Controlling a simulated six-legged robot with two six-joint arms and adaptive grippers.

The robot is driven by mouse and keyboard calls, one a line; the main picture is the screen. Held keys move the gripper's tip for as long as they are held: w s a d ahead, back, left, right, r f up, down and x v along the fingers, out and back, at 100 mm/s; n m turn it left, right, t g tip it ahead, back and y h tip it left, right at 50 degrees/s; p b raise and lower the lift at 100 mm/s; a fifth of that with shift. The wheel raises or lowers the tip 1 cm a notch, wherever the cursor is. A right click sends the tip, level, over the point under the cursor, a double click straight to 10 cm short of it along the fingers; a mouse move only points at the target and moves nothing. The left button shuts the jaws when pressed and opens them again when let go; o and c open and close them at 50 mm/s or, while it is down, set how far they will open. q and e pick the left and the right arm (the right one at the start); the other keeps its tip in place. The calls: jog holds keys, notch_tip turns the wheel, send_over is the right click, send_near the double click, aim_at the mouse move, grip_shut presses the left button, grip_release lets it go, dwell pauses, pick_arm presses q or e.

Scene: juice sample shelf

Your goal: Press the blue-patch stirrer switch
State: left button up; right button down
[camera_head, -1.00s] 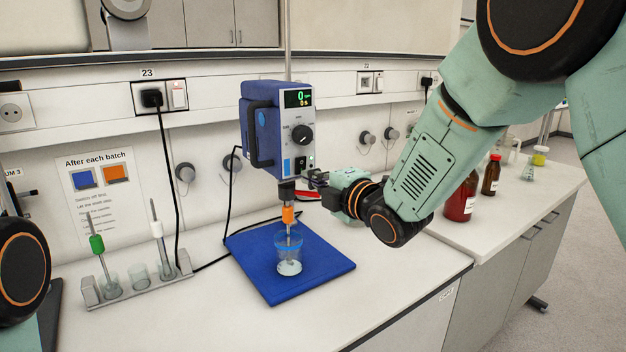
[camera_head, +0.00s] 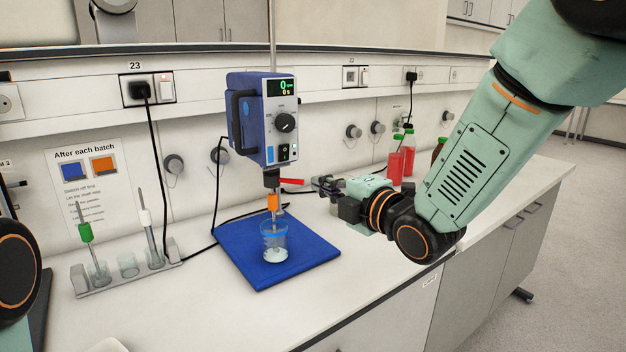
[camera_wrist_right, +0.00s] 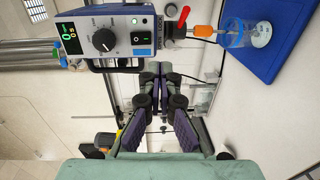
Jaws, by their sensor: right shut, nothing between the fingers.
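The stirrer (camera_head: 246,120) is a blue box with a grey front, a lit display and a black knob. Its small black rocker switch (camera_head: 284,153) is low on the front, with a blue patch (camera_head: 270,154) beside it; the switch also shows in the right wrist view (camera_wrist_right: 140,38). My right gripper (camera_head: 316,185) is shut and empty, to the right of and a little below the switch, apart from it. In the right wrist view the closed fingers (camera_wrist_right: 155,78) point toward the stirrer's lower end. My left gripper is out of view.
An orange-collared shaft (camera_head: 273,202) hangs into a beaker (camera_head: 274,243) on a blue base plate (camera_head: 310,256). A red part (camera_head: 291,181) sticks out beneath the stirrer. A glassware rack (camera_head: 80,283) stands left. Red bottles (camera_head: 394,168) stand behind my right arm.

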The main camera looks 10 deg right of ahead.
jog(key=v, duration=0.2)
jog(key=shift+s+d+f, duration=0.25)
jog(key=shift+s+d, duration=0.05)
jog(key=shift+s, duration=0.05)
jog(key=shift+a, duration=0.15)
jog(key=s+d+f+m+g+h+b, duration=0.1)
jog(key=s+d+f+m+g+h, duration=0.1)
jog(key=s+f+m, duration=0.5)
jog(key=s+d+f+m+g+h+b, duration=0.1)
jog(key=f+m+g+h, duration=0.15)
jog(key=f+m, duration=0.65)
jog(key=s+d+f+m+g+h+b, duration=0.1)
jog(key=s+d+f+m+g, duration=0.2)
jog(key=f, duration=0.9)
jog(key=s+f+m+g+b, duration=0.2)
jog(key=s+f+g, duration=0.2)
jog(key=s+f, duration=0.6)
jog(key=s+f+m+g+h+b, duration=0.1)
jog(key=s+f+g, duration=0.3)
jog(key=s+f, duration=0.7)
jog(key=s+m+b, duration=0.1)
jog(key=s, duration=0.7)
jog(key=shift+d+f, duration=0.15)
